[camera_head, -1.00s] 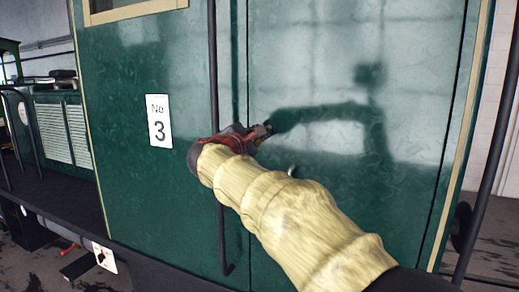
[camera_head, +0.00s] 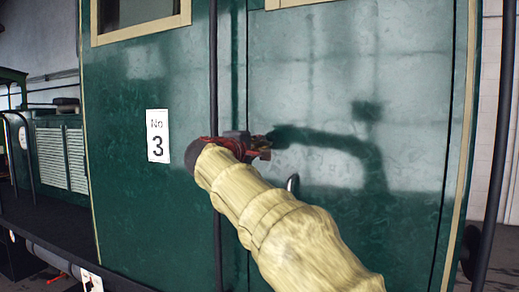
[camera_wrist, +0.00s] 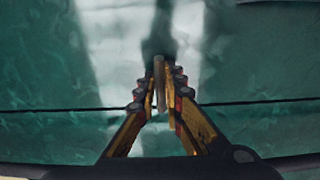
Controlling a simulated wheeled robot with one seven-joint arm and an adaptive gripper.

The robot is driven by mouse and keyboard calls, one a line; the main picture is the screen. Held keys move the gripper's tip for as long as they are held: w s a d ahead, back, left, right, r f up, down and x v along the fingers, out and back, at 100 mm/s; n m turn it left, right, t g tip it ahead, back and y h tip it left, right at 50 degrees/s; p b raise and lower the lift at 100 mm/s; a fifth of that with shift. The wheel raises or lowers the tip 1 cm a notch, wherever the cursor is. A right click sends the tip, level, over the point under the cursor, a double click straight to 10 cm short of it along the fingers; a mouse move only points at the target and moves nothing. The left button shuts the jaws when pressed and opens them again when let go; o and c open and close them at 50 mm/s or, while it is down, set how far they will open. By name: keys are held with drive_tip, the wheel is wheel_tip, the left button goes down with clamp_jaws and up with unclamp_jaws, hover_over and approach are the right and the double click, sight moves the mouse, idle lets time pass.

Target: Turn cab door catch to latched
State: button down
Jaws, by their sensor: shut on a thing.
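The green cab door (camera_head: 345,225) fills the right half of the head view, and its seam crosses the wrist view (camera_wrist: 60,109). My gripper (camera_head: 264,147) is at the door's left edge, near the seam. In the wrist view my gripper (camera_wrist: 161,88) has its two fingers closed on a narrow brownish bar, the door catch (camera_wrist: 160,75). The bar points away from the wrist along the picture's upright, across the line of the seam. In the head view the gripper and sleeved arm hide the catch.
A dark vertical handrail (camera_head: 214,80) runs just left of the door, behind my wrist. A small metal handle (camera_head: 293,183) stands out from the door below my gripper. Another dark rail (camera_head: 500,130) is at the right. A number 3 plate (camera_head: 157,136) is on the cab side.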

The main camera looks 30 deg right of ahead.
idle(0.3)
drive_tip(key=c, duration=2)
unclamp_jaws()
drive_tip(key=shift+o, duration=0.5)
drive_tip(key=v, duration=1.2)
